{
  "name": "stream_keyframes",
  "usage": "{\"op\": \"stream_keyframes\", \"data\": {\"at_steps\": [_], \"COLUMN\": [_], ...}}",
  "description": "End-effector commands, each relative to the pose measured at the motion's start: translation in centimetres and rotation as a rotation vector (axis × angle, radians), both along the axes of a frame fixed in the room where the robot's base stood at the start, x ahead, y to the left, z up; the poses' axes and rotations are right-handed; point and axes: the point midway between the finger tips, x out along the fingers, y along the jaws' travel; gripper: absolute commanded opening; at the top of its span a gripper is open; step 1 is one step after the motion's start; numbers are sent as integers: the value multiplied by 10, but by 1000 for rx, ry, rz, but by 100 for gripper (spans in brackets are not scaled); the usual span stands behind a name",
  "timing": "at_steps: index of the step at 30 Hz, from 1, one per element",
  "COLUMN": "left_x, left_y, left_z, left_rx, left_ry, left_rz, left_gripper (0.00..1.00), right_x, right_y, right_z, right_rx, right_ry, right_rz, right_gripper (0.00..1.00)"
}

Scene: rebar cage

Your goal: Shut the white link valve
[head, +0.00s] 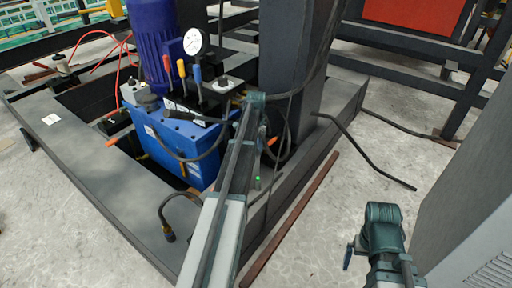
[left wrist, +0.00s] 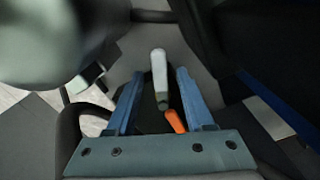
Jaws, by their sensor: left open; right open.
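The white link valve shows in the left wrist view as a white handle (left wrist: 158,70) between the two blue fingers of my left gripper (left wrist: 157,90). The fingers are open, with a visible gap on each side of the handle. An orange handle (left wrist: 176,121) is close to the right finger, below the white one. In the head view my left arm reaches up to the blue hydraulic unit (head: 170,140); its fingers and the white handle are hard to make out there. My right gripper (head: 382,262) is open and empty at the lower right, away from the unit.
A pressure gauge (head: 195,41) and several coloured lever handles (head: 181,69) stand on the unit, beside a blue motor (head: 153,40). A dark steel column (head: 293,60) rises just right of my left arm. A grey cabinet (head: 470,215) is near my right gripper. Black hoses lie on the floor.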

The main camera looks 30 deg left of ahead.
Motion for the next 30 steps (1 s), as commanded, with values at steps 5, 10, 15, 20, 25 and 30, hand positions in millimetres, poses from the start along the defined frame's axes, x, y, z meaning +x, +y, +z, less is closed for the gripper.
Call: {"op": "stream_keyframes", "data": {"at_steps": [5,10,15,20,25,30], "left_x": [0,0,0,0,0,0], "left_y": [0,0,0,0,0,0], "left_z": [19,43,69,93,118,133], "left_rx": [0,0,0,0,0,0], "left_ry": [0,0,0,0,0,0], "left_rz": [0,0,0,0,0,0], "left_gripper": [52,52,52,52,52,52], "right_x": [0,0,0,0,0,0], "right_y": [0,0,0,0,-1,-2], "right_z": [19,43,69,93,118,133], "right_rx": [0,0,0,-2,-6,-8], "right_ry": [0,1,2,2,2,2], "right_rz": [4,9,14,14,9,4], "right_gripper": [100,100,100,100,100,100]}}
